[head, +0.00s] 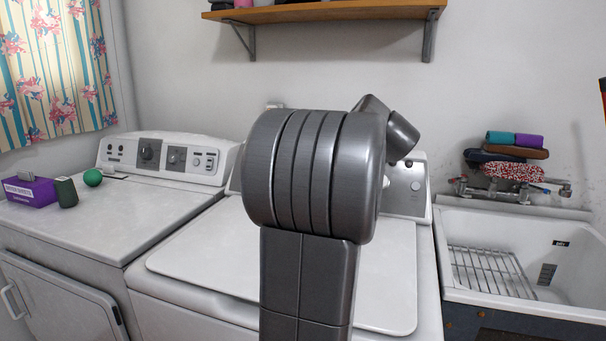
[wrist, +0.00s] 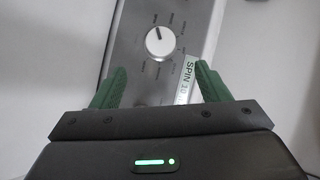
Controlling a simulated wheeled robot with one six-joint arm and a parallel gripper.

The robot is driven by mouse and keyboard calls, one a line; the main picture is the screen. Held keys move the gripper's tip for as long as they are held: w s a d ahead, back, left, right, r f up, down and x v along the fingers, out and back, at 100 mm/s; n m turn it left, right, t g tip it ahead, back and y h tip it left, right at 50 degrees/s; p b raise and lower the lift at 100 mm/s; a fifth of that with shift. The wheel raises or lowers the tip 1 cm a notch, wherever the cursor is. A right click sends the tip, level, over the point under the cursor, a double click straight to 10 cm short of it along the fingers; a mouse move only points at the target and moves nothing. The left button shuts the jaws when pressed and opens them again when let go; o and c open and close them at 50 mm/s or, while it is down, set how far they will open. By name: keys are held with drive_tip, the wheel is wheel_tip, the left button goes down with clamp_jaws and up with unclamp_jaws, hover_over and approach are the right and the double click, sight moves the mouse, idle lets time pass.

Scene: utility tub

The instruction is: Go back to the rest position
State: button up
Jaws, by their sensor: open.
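My gripper (wrist: 158,88) shows in the wrist view with its two green fingers spread apart and nothing between them. Beyond the fingers is a washer control panel (wrist: 180,25) with a white knob (wrist: 159,43) and a label reading "SPIN 10". How far the fingertips are from the panel I cannot tell. In the head view my own grey arm stands upright in the middle and hides my gripper and part of the washer's panel (head: 407,190).
A white washer (head: 400,290) stands behind my arm. On the dryer (head: 130,215) at left are a purple box (head: 30,192), a dark green block (head: 66,192) and a green ball (head: 92,177). A utility tub (head: 560,310) with a rack stands right. A wooden shelf (head: 330,12) hangs above.

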drive_tip(key=b+x, duration=0.1)
drive_tip(key=x, duration=1)
drive_tip(key=shift+w+f, duration=0.2)
drive_tip(key=shift+w, duration=0.05)
drive_tip(key=shift+r, duration=0.1)
drive_tip(key=shift+r, duration=0.1)
